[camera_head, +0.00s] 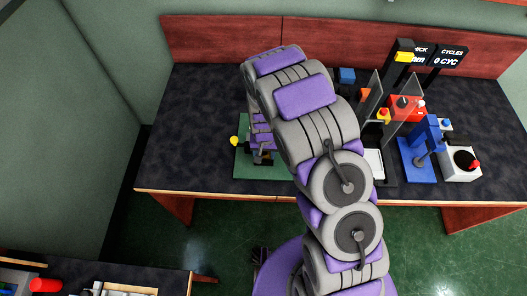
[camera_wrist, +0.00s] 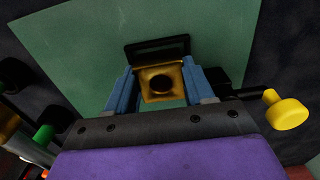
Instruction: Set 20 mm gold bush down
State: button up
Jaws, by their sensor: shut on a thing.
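The gold bush (camera_wrist: 161,83), a square-faced gold piece with a dark round hole, sits between the two blue fingers of my gripper (camera_wrist: 161,78) in the wrist view. The fingers are shut on its sides. Behind it is a green mat (camera_wrist: 75,50), with a black rectangular outline or frame (camera_wrist: 158,44) just beyond the bush. I cannot tell whether the bush touches the mat. In the head view my gripper is over the green mat (camera_head: 250,172), mostly hidden by my arm, and the bush cannot be made out.
A yellow knob (camera_wrist: 287,110) stands right of my gripper in the wrist view; a green knob (camera_wrist: 44,133) is at left. In the head view, clear panels (camera_head: 402,108), a blue press-like device (camera_head: 424,140) and a white box (camera_head: 461,164) stand at right. The bench's left side (camera_head: 185,130) is clear.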

jog(key=o, duration=1.3)
jog(key=shift+a, duration=0.1)
jog(key=shift+r, duration=0.15)
jog(key=s+d+r+p, duration=0.1)
jog(key=s+d+r, duration=0.15)
jog(key=r, duration=0.85)
jog(key=s+d+r+p, duration=0.2)
jog(key=d+r, duration=0.1)
jog(key=r, duration=0.8)
jog(key=shift+g, duration=0.9)
jog(key=s+d+r, duration=0.3)
jog(key=s+r, duration=0.1)
jog(key=s, duration=0.5)
jog(key=s+d+r, duration=0.3)
jog(key=s+r, duration=0.2)
jog(key=s, duration=0.4)
jog(key=s+d+r, duration=0.3)
jog(key=s+r, duration=0.1)
jog(key=s, duration=0.5)
jog(key=shift+r, duration=0.25)
